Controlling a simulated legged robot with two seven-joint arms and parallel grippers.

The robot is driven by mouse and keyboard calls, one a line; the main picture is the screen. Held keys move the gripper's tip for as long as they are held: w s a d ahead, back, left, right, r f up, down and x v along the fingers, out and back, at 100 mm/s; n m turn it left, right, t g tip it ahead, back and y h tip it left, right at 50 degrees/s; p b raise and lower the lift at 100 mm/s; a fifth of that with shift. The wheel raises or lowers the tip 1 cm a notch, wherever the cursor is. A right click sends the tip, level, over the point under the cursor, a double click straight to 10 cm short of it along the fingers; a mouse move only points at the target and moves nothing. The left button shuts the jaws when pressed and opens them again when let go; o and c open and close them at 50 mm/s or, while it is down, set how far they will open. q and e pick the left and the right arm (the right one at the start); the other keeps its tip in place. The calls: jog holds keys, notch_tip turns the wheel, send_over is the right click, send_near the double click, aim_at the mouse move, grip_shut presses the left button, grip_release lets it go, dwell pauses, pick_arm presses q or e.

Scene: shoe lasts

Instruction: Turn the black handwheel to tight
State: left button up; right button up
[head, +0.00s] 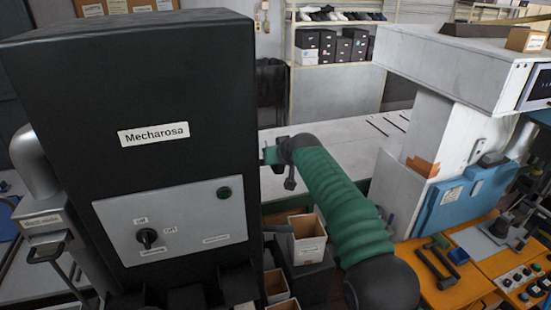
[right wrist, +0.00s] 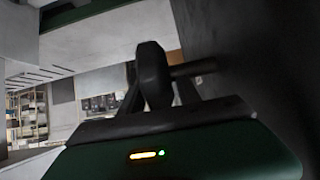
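A dark rounded thing, which looks like the black handwheel seen near edge-on (right wrist: 153,75), stands in the middle of the right wrist view. A short dark shaft (right wrist: 196,67) runs from it toward the dark wall at the right. The dark fingers of my right gripper (right wrist: 157,92) show on either side of it; whether they press on it is unclear. In the head view my right arm, in a ribbed green sleeve, reaches to the right side of the black cabinet (head: 120,75), with the gripper (head: 271,155) largely hidden there. My left gripper is not in view.
A white and blue machine (head: 450,205) stands at the right. A pale bench lies behind.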

jog(key=shift+o, duration=0.9)
jog(key=shift+w+f, duration=0.1)
jog(key=shift+f, duration=0.2)
jog(key=b+v, duration=0.5)
jog(key=shift+s+f, duration=0.2)
jog(key=shift+f, duration=0.1)
jog(key=b+v, duration=0.4)
jog(key=v, duration=0.7)
jog(key=shift+r, duration=0.55)
jog(key=shift+d, duration=0.1)
